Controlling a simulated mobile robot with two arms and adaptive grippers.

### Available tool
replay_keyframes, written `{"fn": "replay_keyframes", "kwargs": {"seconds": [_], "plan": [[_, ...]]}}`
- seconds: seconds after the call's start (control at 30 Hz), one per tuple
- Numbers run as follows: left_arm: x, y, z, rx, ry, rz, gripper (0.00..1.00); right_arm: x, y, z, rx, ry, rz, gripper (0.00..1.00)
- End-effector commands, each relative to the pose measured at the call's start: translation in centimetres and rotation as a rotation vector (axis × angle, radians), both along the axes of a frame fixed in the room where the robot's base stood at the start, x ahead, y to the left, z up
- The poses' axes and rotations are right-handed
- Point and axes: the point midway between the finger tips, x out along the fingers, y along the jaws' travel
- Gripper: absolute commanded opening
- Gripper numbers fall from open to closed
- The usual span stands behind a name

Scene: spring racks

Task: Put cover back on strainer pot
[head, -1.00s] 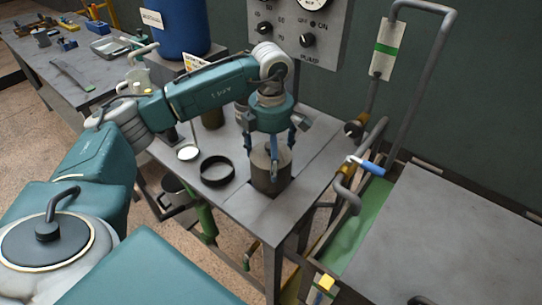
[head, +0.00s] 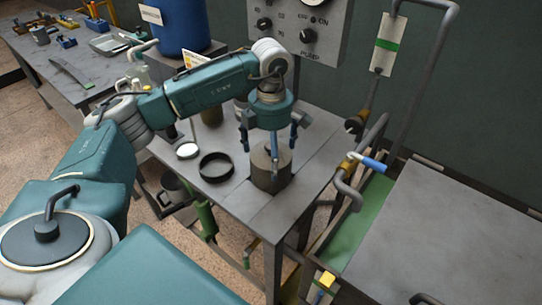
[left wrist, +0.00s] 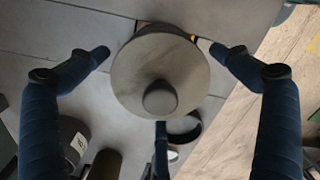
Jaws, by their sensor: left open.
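The strainer pot (head: 270,177) is a grey-brown cylinder standing upright near the front of the small metal table. In the left wrist view, a round grey cover (left wrist: 135,72) with a knob (left wrist: 160,98) is seen from above; it appears to sit on the pot and hides most of it. My left gripper (head: 271,146) is open just above the pot, pointing down. Its fingers (left wrist: 160,58) are spread around the cover, apparently apart from it. The seating of the cover at the rim is hard to see in the head view. My right gripper is not in view.
A black ring-shaped dish (head: 216,167) and a small white disc (head: 188,151) lie left of the pot on the table (head: 245,200). A pump panel (head: 315,45) stands behind. Pipes and a blue-handled valve (head: 373,163) are to the right.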

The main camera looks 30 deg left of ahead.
Motion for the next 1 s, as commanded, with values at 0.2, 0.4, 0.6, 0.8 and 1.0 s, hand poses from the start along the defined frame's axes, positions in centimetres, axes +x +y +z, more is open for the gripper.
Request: {"fn": "replay_keyframes", "kwargs": {"seconds": [0.2,0.4,0.6,0.8,1.0], "plan": [[0.1,-0.1,4.4,-0.001,-0.008,-0.001,1.0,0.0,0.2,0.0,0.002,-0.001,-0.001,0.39],[0.1,-0.1,8.5,-0.002,-0.007,0.0,1.0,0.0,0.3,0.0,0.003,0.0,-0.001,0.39],[0.0,-0.1,10.8,-0.002,-0.003,0.0,1.0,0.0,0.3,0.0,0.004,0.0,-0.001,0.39],[0.0,-0.1,11.3,-0.001,-0.002,0.0,1.0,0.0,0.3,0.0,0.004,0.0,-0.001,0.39],[0.0,-0.1,11.3,-0.001,-0.002,0.0,1.0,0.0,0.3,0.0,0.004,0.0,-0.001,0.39]]}}
